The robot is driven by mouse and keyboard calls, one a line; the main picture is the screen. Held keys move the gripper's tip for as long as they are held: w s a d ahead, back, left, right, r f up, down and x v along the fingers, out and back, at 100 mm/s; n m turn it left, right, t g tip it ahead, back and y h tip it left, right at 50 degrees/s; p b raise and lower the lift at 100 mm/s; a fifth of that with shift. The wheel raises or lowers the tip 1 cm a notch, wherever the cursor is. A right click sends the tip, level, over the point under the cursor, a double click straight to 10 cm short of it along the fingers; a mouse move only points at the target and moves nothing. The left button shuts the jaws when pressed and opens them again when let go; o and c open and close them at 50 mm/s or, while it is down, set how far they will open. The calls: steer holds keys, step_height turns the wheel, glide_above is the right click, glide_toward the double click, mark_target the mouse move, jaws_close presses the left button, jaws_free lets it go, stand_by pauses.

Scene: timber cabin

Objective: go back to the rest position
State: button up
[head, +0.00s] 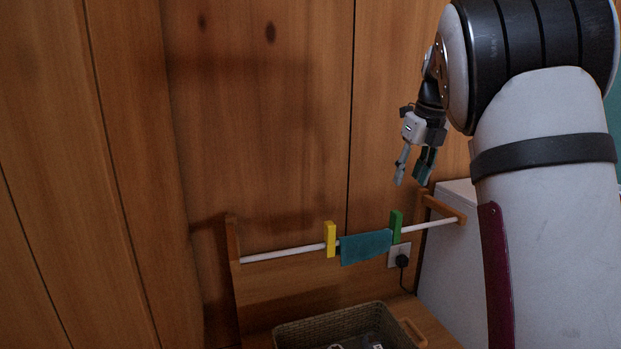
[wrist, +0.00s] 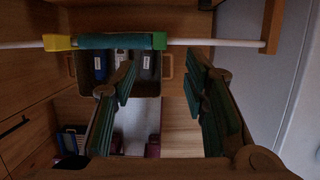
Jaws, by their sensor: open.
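My gripper (head: 411,172) is open and empty in the head view, up above the right part of a white rail. In the wrist view its two fingers (wrist: 163,95) with green pads stand wide apart, with nothing between them. A teal cloth (head: 366,247) hangs over the rail, below and left of my gripper. A yellow clip (head: 330,239) sits at the cloth's left edge and a green clip (head: 396,226) at its right edge. The cloth also shows in the wrist view (wrist: 111,41). My gripper is apart from the cloth and both clips.
The white rail (head: 285,254) runs between wooden end supports. A woven basket (head: 300,330) with several items stands below it on a wooden surface. A white cabinet (head: 445,262) stands at the right. A black plug sits in a wall socket (head: 393,260). The timber wall is behind.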

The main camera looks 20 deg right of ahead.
steer(key=s+a+r+n+t+y, duration=0.1)
steer(key=s+a+r+n, duration=0.1)
steer(key=s+a+n, duration=1.45)
steer(key=s+a+f+n, duration=0.2)
steer(key=s+f+n, duration=0.1)
steer(key=s+n, duration=0.4)
steer(key=s+a+f+n+t+h, duration=0.1)
steer(key=s+a+f+n, duration=0.2)
steer(key=s+n, duration=0.4)
steer(key=f+n, duration=0.1)
steer(key=n, duration=0.4)
steer(key=shift+s+a+f, duration=0.25)
steer(key=shift+s, duration=0.15)
steer(key=shift+c, duration=0.6)
